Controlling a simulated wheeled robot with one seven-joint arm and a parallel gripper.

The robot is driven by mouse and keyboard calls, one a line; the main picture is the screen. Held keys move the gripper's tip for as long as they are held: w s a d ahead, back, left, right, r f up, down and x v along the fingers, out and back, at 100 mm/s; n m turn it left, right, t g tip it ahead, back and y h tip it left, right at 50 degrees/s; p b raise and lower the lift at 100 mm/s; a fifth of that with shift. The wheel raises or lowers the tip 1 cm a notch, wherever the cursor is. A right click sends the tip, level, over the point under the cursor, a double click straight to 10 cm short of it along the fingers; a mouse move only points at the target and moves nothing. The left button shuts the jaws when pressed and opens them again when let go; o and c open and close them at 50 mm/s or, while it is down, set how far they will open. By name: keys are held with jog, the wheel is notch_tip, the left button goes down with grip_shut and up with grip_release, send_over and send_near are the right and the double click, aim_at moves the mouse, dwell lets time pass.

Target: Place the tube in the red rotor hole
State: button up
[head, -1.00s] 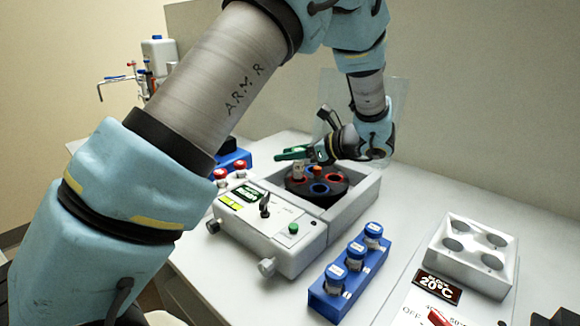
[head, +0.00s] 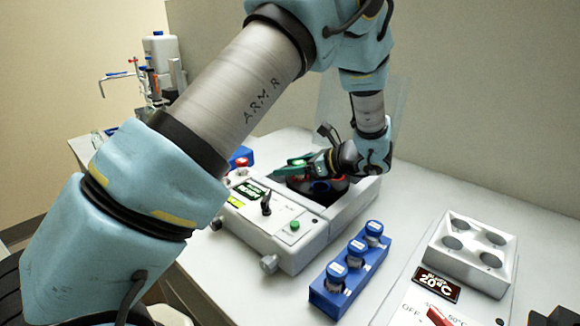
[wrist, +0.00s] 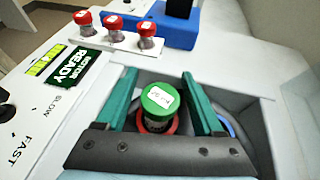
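The green-capped tube (wrist: 158,98) stands upright within the red-ringed hole (wrist: 143,124) of the rotor in the wrist view. My gripper (wrist: 163,92) is open, its green fingers on either side of the cap with visible gaps. In the head view my gripper (head: 299,166) is low over the dark rotor (head: 333,186) in the white centrifuge (head: 345,205). The tube is hidden there. How deep the tube sits cannot be told.
A blue-ringed hole (wrist: 228,122) lies right of my fingers. Three red-capped vials (wrist: 114,24) stand beside the centrifuge panel. A blue rack (head: 346,276) with blue-capped vials and a white block with round wells (head: 463,267) stand on the right.

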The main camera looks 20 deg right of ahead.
jog(key=shift+r, duration=0.25)
jog(key=b+v, duration=0.2)
jog(key=v, duration=1)
jog(key=shift+b, duration=0.4)
jog(key=shift+r, duration=0.1)
